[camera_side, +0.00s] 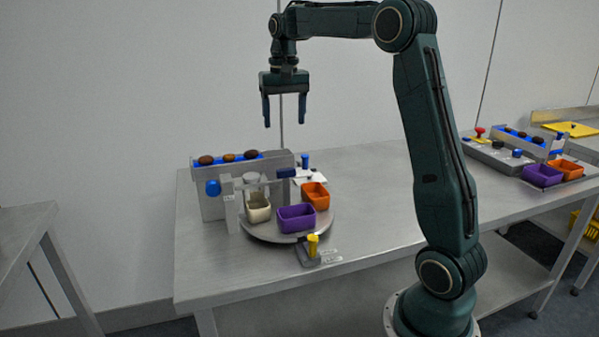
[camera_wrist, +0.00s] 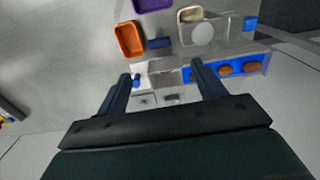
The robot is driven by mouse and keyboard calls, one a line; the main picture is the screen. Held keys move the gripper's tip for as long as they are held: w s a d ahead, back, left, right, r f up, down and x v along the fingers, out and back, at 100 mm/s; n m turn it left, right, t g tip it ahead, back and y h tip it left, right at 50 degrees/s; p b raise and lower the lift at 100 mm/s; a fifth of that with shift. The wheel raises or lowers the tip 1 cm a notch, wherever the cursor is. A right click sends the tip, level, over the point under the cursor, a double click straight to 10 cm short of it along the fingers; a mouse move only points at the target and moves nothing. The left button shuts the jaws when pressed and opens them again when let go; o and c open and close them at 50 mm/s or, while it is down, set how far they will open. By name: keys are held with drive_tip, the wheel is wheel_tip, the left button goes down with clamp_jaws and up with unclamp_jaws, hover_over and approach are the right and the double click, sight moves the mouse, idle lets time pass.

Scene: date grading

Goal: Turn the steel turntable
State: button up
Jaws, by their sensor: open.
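The steel turntable (camera_side: 262,234) is a round grey plate low on the steel table in the side view. It carries a purple bin (camera_side: 297,219), an orange bin (camera_side: 316,196) and a cream bin (camera_side: 258,208). In the wrist view the orange bin (camera_wrist: 130,40), purple bin (camera_wrist: 152,4) and cream bin (camera_wrist: 190,13) show near the top. My gripper (camera_side: 285,122) is open and empty, pointing down, high above the back of the station and apart from the turntable. Its two fingers (camera_wrist: 163,75) also show in the wrist view.
Behind the turntable, a blue strip (camera_side: 238,157) carries dark and lighter brown dates on a grey housing with a blue knob (camera_side: 212,187). A yellow knob (camera_side: 313,244) stands at the turntable's front edge. A similar station sits far right. The table's left front (camera_side: 205,270) is bare.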

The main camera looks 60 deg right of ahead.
sight(286, 169)
drive_tip(key=shift+w+d+f, duration=0.15)
drive_tip(key=shift+d, duration=0.15)
drive_tip(key=shift+f, duration=0.15)
wheel_tip(286, 169, down, 14)
drive_tip(key=shift+r, duration=0.2)
idle(0.5)
drive_tip(key=c, duration=1.4)
